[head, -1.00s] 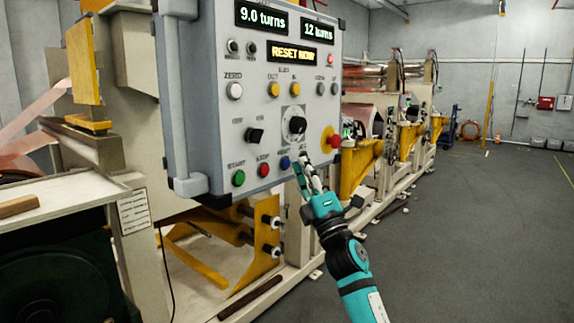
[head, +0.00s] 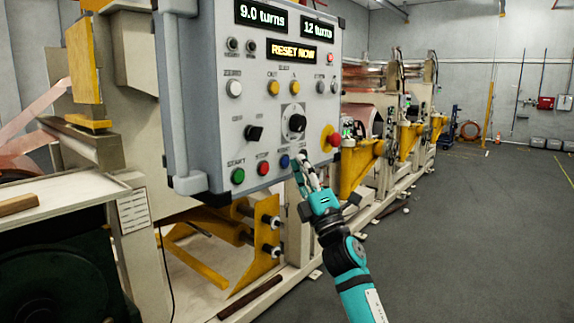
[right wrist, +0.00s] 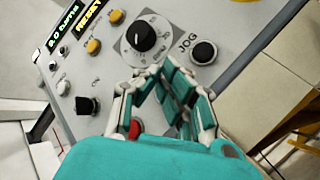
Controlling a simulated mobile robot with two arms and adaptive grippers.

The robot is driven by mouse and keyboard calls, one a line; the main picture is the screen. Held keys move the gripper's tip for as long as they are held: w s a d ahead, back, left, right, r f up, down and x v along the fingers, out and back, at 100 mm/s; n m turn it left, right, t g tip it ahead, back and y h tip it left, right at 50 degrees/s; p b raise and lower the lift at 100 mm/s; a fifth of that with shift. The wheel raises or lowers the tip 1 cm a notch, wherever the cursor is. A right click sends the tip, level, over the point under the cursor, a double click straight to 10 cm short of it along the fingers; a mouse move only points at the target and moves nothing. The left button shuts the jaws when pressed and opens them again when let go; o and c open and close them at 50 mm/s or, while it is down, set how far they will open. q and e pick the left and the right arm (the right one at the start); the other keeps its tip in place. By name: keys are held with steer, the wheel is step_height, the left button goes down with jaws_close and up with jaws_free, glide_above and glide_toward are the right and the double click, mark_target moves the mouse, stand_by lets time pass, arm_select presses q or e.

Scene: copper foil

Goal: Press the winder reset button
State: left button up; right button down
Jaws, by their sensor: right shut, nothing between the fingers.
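The grey control panel (head: 212,110) fills the upper middle of the head view, and its lit display (head: 293,51) reads RESET NOW. On its bottom row the blue button (head: 285,161), whose label looks like RESET, sits right of the red stop button (head: 262,168) and the green start button (head: 238,176). My right gripper (head: 301,160) is shut and empty, its fingertips just right of the blue button in the picture. I cannot tell whether they touch the panel. In the right wrist view, the fingers (right wrist: 158,72) meet below the black dial; the blue button is hidden there.
The black dial (head: 297,123) and the red emergency knob (head: 333,140) on yellow sit above my right fingers. The black JOG button (right wrist: 203,52) shows in the wrist view.

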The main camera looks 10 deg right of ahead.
steer(key=shift+w+a+b, duration=0.35)
steer(key=shift+w+b, duration=0.1)
steer(key=shift+w, duration=0.05)
stand_by(0.9)
stand_by(0.4)
steer(key=shift+s+d+p, duration=0.5)
steer(key=shift+s+p, duration=0.05)
steer(key=shift+s, duration=0.2)
steer(key=s+d+p, duration=0.1)
steer(key=s, duration=0.1)
steer(key=s+d+p, duration=0.1)
steer(key=s+d, duration=0.1)
steer(key=shift+w, duration=0.1)
stand_by(0.9)
